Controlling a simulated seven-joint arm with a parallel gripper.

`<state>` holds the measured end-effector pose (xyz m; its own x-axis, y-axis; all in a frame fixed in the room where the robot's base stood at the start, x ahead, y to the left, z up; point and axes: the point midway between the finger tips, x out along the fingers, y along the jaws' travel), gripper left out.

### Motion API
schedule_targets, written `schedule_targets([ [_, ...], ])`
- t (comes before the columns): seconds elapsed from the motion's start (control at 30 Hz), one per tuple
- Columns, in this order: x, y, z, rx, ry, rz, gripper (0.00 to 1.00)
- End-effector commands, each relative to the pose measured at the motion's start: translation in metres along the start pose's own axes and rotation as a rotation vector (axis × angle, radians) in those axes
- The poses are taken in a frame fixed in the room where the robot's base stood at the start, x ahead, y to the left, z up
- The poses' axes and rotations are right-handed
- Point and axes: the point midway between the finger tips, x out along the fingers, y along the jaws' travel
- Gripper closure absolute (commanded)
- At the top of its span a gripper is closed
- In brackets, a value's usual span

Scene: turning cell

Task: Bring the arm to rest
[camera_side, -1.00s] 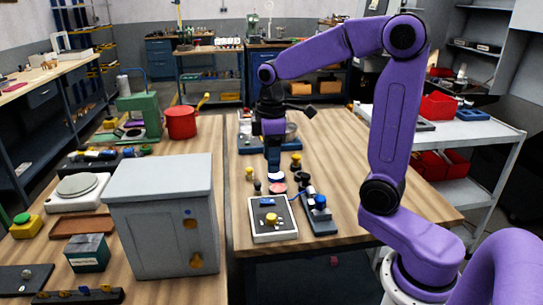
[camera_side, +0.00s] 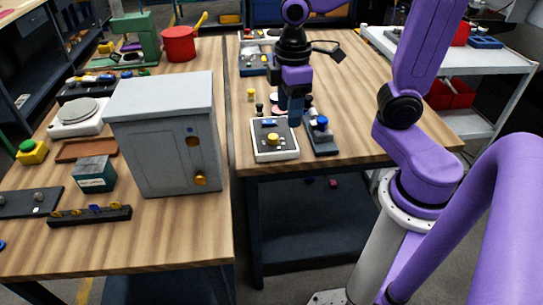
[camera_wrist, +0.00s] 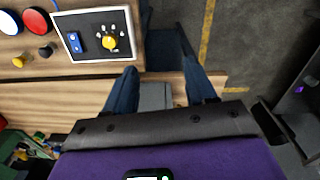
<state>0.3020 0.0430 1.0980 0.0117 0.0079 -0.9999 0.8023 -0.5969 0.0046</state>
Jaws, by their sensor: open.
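My gripper (camera_side: 290,108) hangs fingers down over the front part of the right-hand table (camera_side: 345,125), just beyond and beside the white-framed tray (camera_side: 262,153). In the wrist view my gripper's two dark blue fingers (camera_wrist: 163,90) are spread apart with nothing between them. Below and between them are the table's front edge and a grey surface. The tray also shows at the top of the wrist view (camera_wrist: 69,22), with a yellow knob (camera_wrist: 109,42) and a blue piece (camera_wrist: 79,41) in it.
A dark block with a blue knob (camera_side: 321,121) stands right of the tray. A grey cabinet (camera_side: 165,145) stands on the left table. A red pot (camera_side: 179,44) and green press (camera_side: 136,40) are behind it. The right table's right half is clear. A white cart (camera_side: 480,72) stands at right.

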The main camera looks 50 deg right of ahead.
Motion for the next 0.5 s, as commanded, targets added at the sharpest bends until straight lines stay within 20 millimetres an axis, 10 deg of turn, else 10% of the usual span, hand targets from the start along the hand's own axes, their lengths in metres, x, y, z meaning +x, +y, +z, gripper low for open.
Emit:
schedule_targets([
  [0.5, 0.019, -0.093, 0.053, -0.131, 0.014, -0.006, 0.45],
])
